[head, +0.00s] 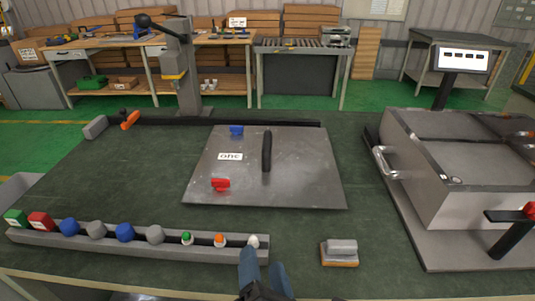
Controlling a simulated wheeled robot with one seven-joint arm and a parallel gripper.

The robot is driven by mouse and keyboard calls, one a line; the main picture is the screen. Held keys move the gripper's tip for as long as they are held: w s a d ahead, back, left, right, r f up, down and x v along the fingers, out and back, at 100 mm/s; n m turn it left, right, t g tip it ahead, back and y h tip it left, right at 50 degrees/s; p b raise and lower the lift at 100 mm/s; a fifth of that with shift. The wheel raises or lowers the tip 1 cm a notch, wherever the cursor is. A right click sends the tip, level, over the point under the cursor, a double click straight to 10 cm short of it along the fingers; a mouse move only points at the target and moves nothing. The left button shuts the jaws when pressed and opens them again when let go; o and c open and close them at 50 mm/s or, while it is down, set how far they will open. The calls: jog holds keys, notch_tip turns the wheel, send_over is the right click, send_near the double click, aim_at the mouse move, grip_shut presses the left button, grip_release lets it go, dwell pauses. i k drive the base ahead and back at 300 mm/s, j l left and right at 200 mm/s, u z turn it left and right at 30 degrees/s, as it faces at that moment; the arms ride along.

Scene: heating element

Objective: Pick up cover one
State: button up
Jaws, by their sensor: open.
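Cover one (310,168) is a flat grey metal plate lying on the dark green table top. It has a white label reading "one", a black bar handle (267,150) across its middle, a blue piece (236,131) near its back edge and a red piece (220,184) near its front left. My gripper (264,268) is at the bottom centre with two blue fingers apart and nothing seen between them. It is in front of the cover, clear of it in the picture.
A grey rack (130,245) with several coloured pieces runs along the front left. A small block (340,252) lies right of my gripper. A large metal box (455,175) with a handle stands at the right. A post (183,80) rises at the back left. Table around the cover is mostly bare.

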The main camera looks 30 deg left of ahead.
aim_at(284, 166)
jog(key=i+j, duration=0.75)
jog(key=i, duration=0.1)
